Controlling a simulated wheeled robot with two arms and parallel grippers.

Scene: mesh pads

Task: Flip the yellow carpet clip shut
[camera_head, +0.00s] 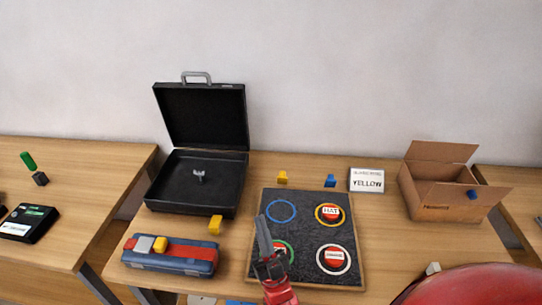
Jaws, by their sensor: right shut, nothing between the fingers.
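Small yellow pieces show at the mat's back edge (282,177) and by its left side (215,225). I cannot tell which one is the carpet clip, or whether either is open or shut. The dark mat (300,245) bears blue, yellow, green and white rings. Red-and-white labelled discs lie in the yellow ring (330,212) and the white ring (333,256). My right gripper (262,220) is shut and empty over the mat's left side. It partly hides the green ring and what lies in it. My left gripper is not in view.
A black case (190,212) stands open at the back left. A blue-and-red box (168,262) lies in front of it. A blue piece (330,181), a white sign reading YELLOW (367,180) and an open cardboard box (430,200) stand behind and to the right.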

